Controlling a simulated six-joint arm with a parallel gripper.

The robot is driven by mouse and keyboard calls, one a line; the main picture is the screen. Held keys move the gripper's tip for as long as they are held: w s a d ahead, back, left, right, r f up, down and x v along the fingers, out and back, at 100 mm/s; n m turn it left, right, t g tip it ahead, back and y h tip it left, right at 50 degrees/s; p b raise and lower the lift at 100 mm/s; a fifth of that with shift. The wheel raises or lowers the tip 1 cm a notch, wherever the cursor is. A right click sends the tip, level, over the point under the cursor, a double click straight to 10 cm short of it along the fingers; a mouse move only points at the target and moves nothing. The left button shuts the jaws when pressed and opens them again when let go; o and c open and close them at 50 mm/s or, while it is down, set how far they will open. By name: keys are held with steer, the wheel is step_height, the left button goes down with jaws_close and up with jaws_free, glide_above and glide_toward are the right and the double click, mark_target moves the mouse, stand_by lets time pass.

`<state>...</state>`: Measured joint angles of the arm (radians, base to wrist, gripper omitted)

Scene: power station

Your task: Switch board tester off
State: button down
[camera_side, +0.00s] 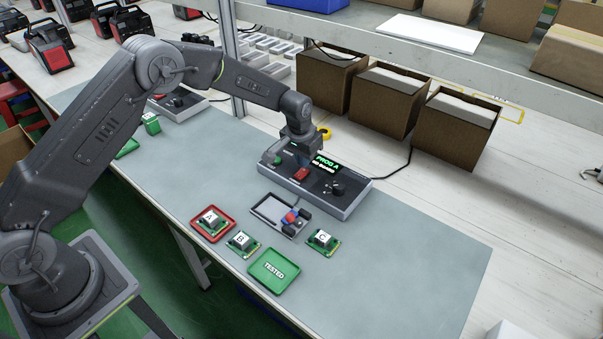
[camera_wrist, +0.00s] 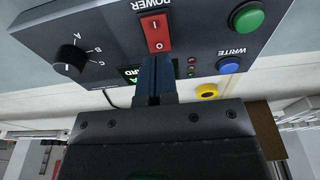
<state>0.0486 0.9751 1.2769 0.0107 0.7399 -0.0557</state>
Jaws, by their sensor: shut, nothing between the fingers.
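The board tester (camera_side: 315,188) is a grey box on the bench. Its display (camera_side: 325,163) is lit green and reads PROG A with a smaller line below. The red power switch (camera_side: 301,174), marked I and O, shows closely in the wrist view (camera_wrist: 155,32). My gripper (camera_side: 303,157) is over the tester's back part. In the wrist view its blue fingers (camera_wrist: 154,62) are shut and empty, with the tips just by the O end of the switch; contact cannot be told. The fingers partly hide the display (camera_wrist: 133,73).
The tester also has a green button (camera_wrist: 247,17), a blue WRITE button (camera_wrist: 229,65) and an A/B/C knob (camera_wrist: 70,60). In front are a grey board fixture (camera_side: 270,208), boards A, B and C, a red tray (camera_side: 230,232) and a green TESTED tray (camera_side: 262,283). Brown boxes (camera_side: 385,100) stand behind.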

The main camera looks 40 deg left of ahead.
steer(key=shift+f, duration=1.2)
stand_by(0.5)
steer(key=shift+r, duration=3.5)
step_height(320, 180, up, 13)
steer(key=t, duration=0.1)
glide_above(304, 171)
steer(key=s+a, duration=0.1)
steer(key=s, duration=0.6)
steer(key=s+r, duration=0.7)
steer(key=s, duration=0.1)
steer(key=s+a+r+t, duration=0.1)
steer(key=s+r+t, duration=0.1)
steer(key=s, duration=1.9)
steer(key=shift+s+a+t, duration=0.25)
steer(key=shift+a+t, duration=0.15)
